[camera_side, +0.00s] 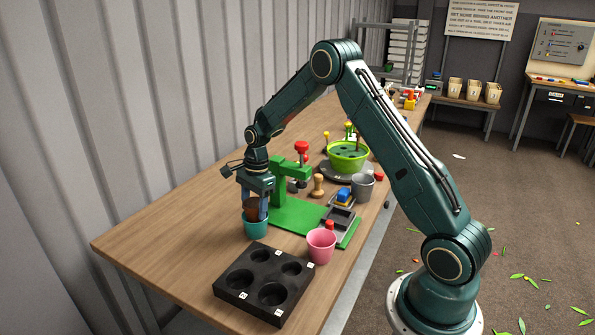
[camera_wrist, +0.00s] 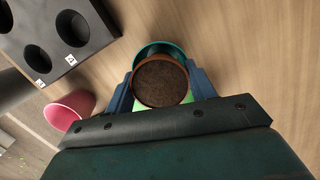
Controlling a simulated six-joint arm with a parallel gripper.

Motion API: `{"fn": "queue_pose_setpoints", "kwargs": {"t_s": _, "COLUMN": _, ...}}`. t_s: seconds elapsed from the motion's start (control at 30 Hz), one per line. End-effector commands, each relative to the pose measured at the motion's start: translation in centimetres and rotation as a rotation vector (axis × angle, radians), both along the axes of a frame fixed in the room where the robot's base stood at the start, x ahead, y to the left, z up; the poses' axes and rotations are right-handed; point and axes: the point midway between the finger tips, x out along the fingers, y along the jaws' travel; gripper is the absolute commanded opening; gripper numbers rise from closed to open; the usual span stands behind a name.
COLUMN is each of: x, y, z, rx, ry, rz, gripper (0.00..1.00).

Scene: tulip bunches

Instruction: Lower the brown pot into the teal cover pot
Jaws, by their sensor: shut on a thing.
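The brown pot (camera_wrist: 160,84) is filled with dark soil and is held between the blue fingers of my gripper (camera_wrist: 162,92). In the side view the brown pot (camera_side: 252,211) shows between the fingertips of my gripper (camera_side: 254,206), right at the mouth of the teal cover pot (camera_side: 256,230). The teal cover pot stands upright on the table. In the wrist view its rim (camera_wrist: 160,46) shows as a crescent beyond the brown pot. The brown pot's lower part is hidden, so I cannot tell how far it is inside.
A black tray with round holes (camera_side: 240,290) lies at the front of the table (camera_side: 150,240). A pink pot (camera_side: 321,246) stands near a green base (camera_side: 295,213) with a green stand. A grey pot (camera_side: 363,186) and a lime bowl (camera_side: 347,158) are farther back. The table's left is clear.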

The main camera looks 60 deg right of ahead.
Motion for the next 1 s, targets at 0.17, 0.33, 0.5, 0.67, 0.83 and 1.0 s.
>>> {"fn": "queue_pose_setpoints", "kwargs": {"t_s": 0.17, "x": 0.01, "y": 0.0, "z": -0.31, "rx": 0.0, "ry": -0.001, "rz": 0.0, "gripper": 0.3}}
{"fn": "queue_pose_setpoints", "kwargs": {"t_s": 0.33, "x": 0.02, "y": 0.0, "z": -0.29, "rx": 0.0, "ry": -0.001, "rz": 0.0, "gripper": 0.3}}
{"fn": "queue_pose_setpoints", "kwargs": {"t_s": 0.5, "x": 0.02, "y": -0.01, "z": -0.13, "rx": 0.0, "ry": -0.001, "rz": 0.0, "gripper": 0.3}}
{"fn": "queue_pose_setpoints", "kwargs": {"t_s": 0.67, "x": 0.01, "y": 0.0, "z": -0.02, "rx": 0.0, "ry": 0.0, "rz": 0.0, "gripper": 0.3}}
{"fn": "queue_pose_setpoints", "kwargs": {"t_s": 0.83, "x": 0.02, "y": 0.0, "z": -0.01, "rx": 0.0, "ry": 0.0, "rz": 0.0, "gripper": 0.3}}
{"fn": "queue_pose_setpoints", "kwargs": {"t_s": 1.0, "x": 0.02, "y": 0.0, "z": -0.01, "rx": 0.0, "ry": -0.001, "rz": 0.0, "gripper": 0.79}}
